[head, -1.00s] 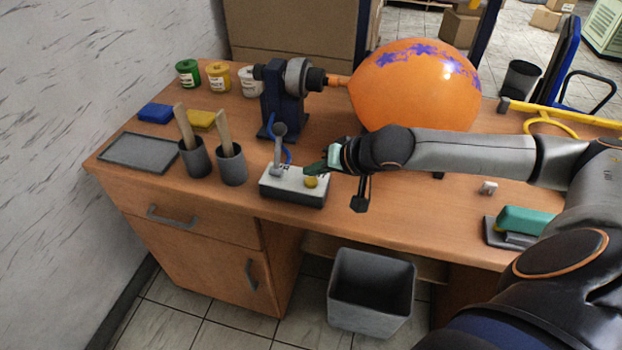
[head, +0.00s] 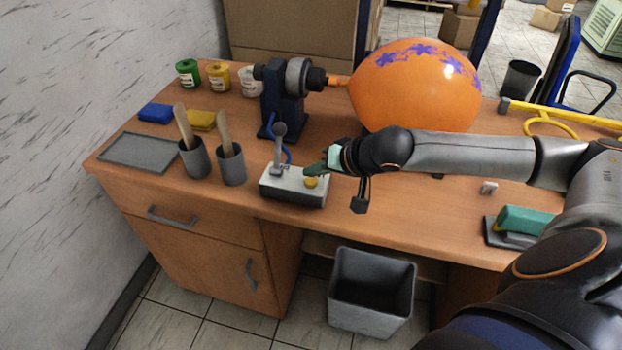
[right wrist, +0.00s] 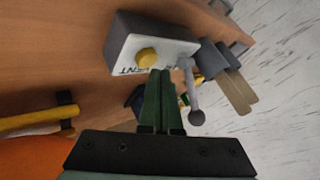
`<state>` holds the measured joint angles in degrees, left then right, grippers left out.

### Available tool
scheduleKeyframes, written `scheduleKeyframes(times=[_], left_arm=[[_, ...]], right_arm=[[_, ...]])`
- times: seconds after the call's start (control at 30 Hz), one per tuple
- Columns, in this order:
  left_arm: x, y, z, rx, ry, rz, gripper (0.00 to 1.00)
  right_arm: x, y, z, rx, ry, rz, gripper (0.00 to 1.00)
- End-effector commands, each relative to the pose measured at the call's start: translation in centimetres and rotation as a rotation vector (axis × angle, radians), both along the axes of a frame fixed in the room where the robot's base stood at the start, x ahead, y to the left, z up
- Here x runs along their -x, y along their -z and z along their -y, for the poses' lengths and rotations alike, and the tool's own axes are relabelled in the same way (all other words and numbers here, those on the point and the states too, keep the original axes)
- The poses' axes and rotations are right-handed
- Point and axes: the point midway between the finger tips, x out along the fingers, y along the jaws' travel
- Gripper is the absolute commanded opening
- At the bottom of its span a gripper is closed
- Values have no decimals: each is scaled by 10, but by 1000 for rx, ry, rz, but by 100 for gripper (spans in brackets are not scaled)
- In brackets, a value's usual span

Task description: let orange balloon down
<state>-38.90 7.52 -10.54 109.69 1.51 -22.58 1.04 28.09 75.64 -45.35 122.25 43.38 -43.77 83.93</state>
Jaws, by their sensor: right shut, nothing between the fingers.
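The orange balloon (head: 415,90), printed with purple flowers, is large and round, its neck on the nozzle of the dark blue inflating stand (head: 285,98). A grey control box (head: 293,186) at the desk's front edge carries an upright grey lever (head: 279,150) and a yellow button (head: 311,182). My right gripper (head: 308,172) is shut and empty, its green fingertips just above the box near the button. In the right wrist view the shut fingers (right wrist: 163,75) point at the box face between the yellow button (right wrist: 147,57) and the lever (right wrist: 195,105). Whether they touch it, I cannot tell. My left gripper is out of view.
Two grey cups (head: 232,165) with wooden sticks, a grey tray (head: 138,151) and paint jars (head: 218,76) stand on the left of the desk. A grey bin (head: 371,290) stands on the floor in front.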

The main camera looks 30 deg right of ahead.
Motion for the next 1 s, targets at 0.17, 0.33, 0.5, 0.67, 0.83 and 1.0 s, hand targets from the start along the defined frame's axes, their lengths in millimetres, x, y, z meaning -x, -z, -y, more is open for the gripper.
scheduleKeyframes(times=[0.17, 0.33, 0.5, 0.67, 0.83, 1.0], left_arm=[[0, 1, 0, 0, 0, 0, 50], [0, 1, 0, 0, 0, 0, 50], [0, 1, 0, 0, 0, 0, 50], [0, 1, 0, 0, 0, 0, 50], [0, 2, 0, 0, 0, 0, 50], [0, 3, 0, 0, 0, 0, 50]], right_arm=[[0, 6, 0, -2, 0, 0, 0], [0, 5, 0, -1, 0, 0, 0], [0, 6, 0, -1, 0, 0, 0], [0, 7, 0, -2, 0, 0, 0], [0, 10, 0, -2, 0, 0, 0], [0, 12, 0, -2, 0, 0, 0]])
